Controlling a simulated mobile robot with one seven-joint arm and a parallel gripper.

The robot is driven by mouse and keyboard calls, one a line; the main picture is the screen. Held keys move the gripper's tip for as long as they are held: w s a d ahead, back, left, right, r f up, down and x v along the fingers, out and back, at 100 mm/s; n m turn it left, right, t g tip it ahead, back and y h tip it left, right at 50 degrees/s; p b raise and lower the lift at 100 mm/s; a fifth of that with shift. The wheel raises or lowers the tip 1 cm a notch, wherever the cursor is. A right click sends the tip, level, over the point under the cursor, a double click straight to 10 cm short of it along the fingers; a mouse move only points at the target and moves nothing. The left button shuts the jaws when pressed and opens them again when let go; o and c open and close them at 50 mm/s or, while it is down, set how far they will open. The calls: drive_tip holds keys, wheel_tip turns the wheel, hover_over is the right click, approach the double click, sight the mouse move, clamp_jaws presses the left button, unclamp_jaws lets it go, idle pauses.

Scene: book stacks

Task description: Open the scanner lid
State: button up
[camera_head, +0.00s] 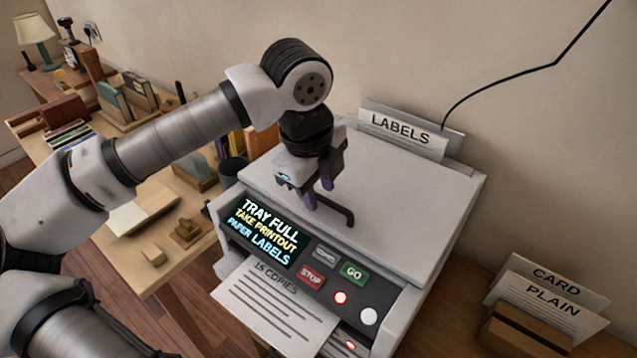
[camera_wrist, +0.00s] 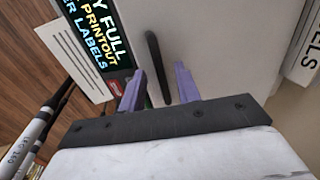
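The scanner (camera_head: 400,250) is a white box machine on a wooden table. Its flat lid (camera_head: 410,185) looks closed. A black bar handle (camera_head: 338,208) stands at the lid's front edge. My gripper (camera_head: 318,196) is over the front of the lid, pointing down, close to the handle. In the wrist view the two purple fingers (camera_wrist: 158,88) are apart, with the black handle (camera_wrist: 157,62) showing between and beyond them. I cannot tell whether a finger touches it. The front panel screen (camera_head: 264,233) reads "TRAY FULL TAKE PRINTOUT PAPER LABELS".
A printed sheet (camera_head: 275,308) sticks out of the front below the panel. A "LABELS" card (camera_head: 402,132) stands behind the lid. "CARD" and "PLAIN" papers (camera_head: 548,295) stand in a wooden holder at right. A table with books and blocks (camera_head: 150,220) is at left. A black cable (camera_head: 500,75) hangs on the wall.

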drive_tip(key=shift+f, duration=0.1)
clamp_jaws()
idle(0.4)
